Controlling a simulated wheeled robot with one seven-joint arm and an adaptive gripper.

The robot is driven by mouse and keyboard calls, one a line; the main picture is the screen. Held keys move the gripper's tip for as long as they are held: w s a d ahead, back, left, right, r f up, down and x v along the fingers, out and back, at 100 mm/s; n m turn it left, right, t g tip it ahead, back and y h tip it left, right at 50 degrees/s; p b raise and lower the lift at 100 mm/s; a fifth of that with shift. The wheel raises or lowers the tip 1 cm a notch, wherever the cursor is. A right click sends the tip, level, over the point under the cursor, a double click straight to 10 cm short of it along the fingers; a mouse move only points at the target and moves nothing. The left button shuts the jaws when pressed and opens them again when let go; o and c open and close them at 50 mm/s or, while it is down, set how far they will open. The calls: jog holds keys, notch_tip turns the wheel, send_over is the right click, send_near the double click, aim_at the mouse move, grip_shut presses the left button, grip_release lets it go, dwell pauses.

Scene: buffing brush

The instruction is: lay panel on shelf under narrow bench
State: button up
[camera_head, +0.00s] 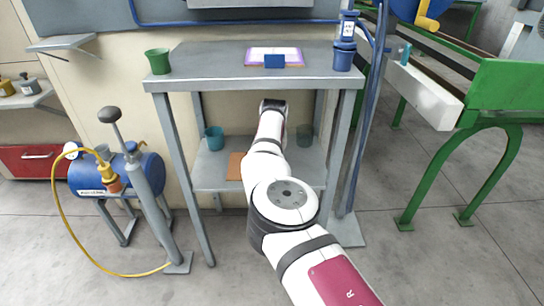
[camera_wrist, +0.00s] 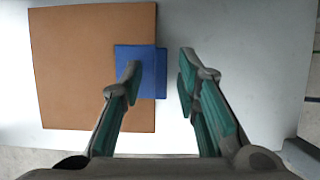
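The flat orange-brown panel (camera_head: 235,166) lies on the lower shelf (camera_head: 211,177) under the narrow grey bench (camera_head: 210,58), left of my arm. In the wrist view the panel (camera_wrist: 80,65) fills the left half, with a blue block (camera_wrist: 161,73) at its right edge. My gripper (camera_wrist: 159,72) is open and empty. Its left finger overlaps the blue block in the picture, and its right finger is over bare grey shelf. The block's right end shows between the fingers. In the head view my arm reaches under the bench top and hides the block and fingertips.
A teal cup (camera_head: 214,138) stands behind the panel, and a dark green cup (camera_head: 305,134) stands right of my arm on the shelf. Bench legs flank the shelf.

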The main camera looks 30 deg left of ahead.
jog(key=shift+r, duration=0.1)
jog(key=shift+r+p, duration=0.55)
jog(key=shift+p, duration=0.05)
jog(key=shift+s+r+p, duration=0.2)
jog(key=shift+r+p, duration=0.15)
jog(key=shift+r, duration=0.3)
jog(key=shift+s+d+r+p, duration=0.1)
jog(key=shift+s+d+p, duration=0.3)
jog(key=shift+s, duration=0.2)
jog(key=s+d+p, duration=0.2)
jog(key=s+d, duration=0.4)
jog(key=s, duration=0.2)
jog(key=shift+s+f+p, duration=0.25)
jog(key=shift+s+p, duration=0.1)
jog(key=shift+s, duration=0.05)
